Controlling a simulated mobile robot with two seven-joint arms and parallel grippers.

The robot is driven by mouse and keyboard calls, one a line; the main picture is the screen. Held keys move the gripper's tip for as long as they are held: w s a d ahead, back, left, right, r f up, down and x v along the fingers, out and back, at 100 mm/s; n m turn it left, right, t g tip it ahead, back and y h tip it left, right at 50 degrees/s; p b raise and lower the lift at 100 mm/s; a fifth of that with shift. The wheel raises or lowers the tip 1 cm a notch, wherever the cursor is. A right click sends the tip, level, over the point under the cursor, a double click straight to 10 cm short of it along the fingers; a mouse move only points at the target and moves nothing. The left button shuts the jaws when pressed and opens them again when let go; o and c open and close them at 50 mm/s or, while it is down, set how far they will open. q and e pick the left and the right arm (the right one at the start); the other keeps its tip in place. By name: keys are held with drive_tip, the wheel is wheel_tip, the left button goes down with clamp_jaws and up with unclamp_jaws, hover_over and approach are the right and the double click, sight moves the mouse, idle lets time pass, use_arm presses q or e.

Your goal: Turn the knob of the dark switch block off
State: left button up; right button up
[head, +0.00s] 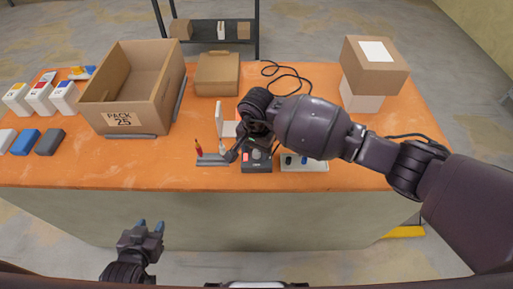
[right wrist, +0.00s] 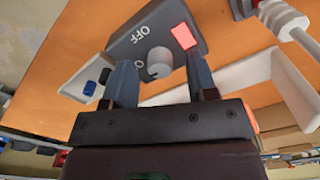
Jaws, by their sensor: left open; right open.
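The dark switch block (head: 257,166) lies near the front edge of the orange table, partly hidden by my right arm in the head view. In the right wrist view the block (right wrist: 128,48) shows a light grey round knob (right wrist: 159,62), an OFF label, a second label partly covered by a finger, and a red square. My right gripper (right wrist: 158,66) is open, with its fingers on either side of the knob in the picture. Gaps show beside the knob; I cannot tell its depth between the fingers. My left gripper (head: 150,226) is open and empty in front of the table.
A white block with blue parts (head: 304,164) sits right of the switch block. A grey bracket (head: 212,160) and a red-tipped tool (head: 198,147) are to its left. An open PACK 25 carton (head: 122,121), a brown box (head: 217,74) and stacked boxes (head: 374,70) stand farther back.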

drive_tip(key=shift+f, duration=0.3)
drive_tip(key=c, duration=0.9)
drive_tip(key=shift+c, duration=0.2)
